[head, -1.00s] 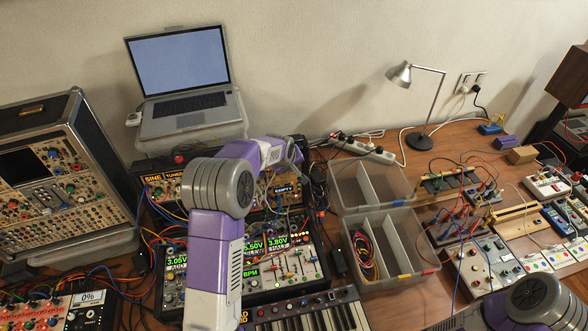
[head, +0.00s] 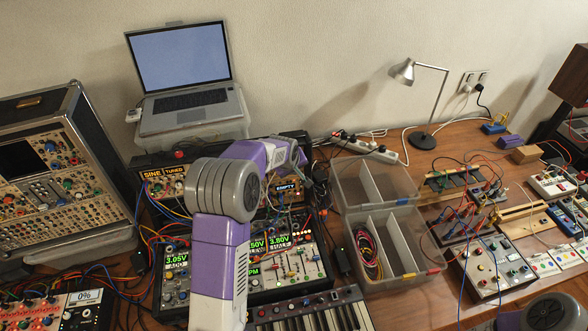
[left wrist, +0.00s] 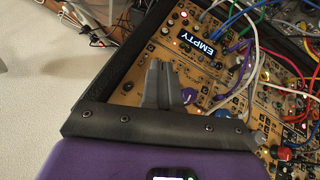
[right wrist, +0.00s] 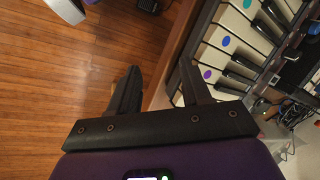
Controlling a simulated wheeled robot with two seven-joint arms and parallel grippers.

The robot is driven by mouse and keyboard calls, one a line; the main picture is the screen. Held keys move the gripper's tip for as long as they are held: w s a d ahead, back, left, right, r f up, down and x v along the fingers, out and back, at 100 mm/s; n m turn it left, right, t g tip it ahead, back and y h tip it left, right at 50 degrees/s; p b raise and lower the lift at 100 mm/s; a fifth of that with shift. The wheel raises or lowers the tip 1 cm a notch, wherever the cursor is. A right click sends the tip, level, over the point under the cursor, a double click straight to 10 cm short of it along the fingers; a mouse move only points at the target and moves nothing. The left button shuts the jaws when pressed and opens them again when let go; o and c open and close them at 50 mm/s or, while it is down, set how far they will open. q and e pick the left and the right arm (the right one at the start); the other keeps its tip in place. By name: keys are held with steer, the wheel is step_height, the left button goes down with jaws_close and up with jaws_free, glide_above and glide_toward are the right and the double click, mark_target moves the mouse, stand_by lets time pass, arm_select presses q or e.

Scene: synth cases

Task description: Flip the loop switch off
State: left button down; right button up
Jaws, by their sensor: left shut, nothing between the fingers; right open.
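The module with the lit EMPTY display (left wrist: 198,41) sits in a wooden-panelled synth case, with knobs, small toggles and patch cables around it. The display also shows in the head view (head: 288,188). I cannot tell which small part is the loop switch. My left gripper (left wrist: 166,66) is shut and empty, its fingertips over the panel's edge area left of the display. In the head view my left arm hides part of that case. My right gripper (right wrist: 160,70) is open and empty, beside the table's front edge near the keyboard.
A keyboard (head: 314,313) lies at the table's front. Clear plastic bins (head: 372,207) stand right of the synth cases. A laptop (head: 190,105) sits behind on a box. Loose patch cables cross the panels. A lamp (head: 424,139) stands at the back.

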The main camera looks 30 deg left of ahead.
arm_select(q)
steer(key=shift+w+r, duration=0.1)
steer(key=shift+w+a+r+p, duration=0.25)
steer(key=shift+w+a+p, duration=0.1)
steer(key=shift+w+a, duration=0.15)
arm_select(e)
steer(key=shift+r, duration=0.35)
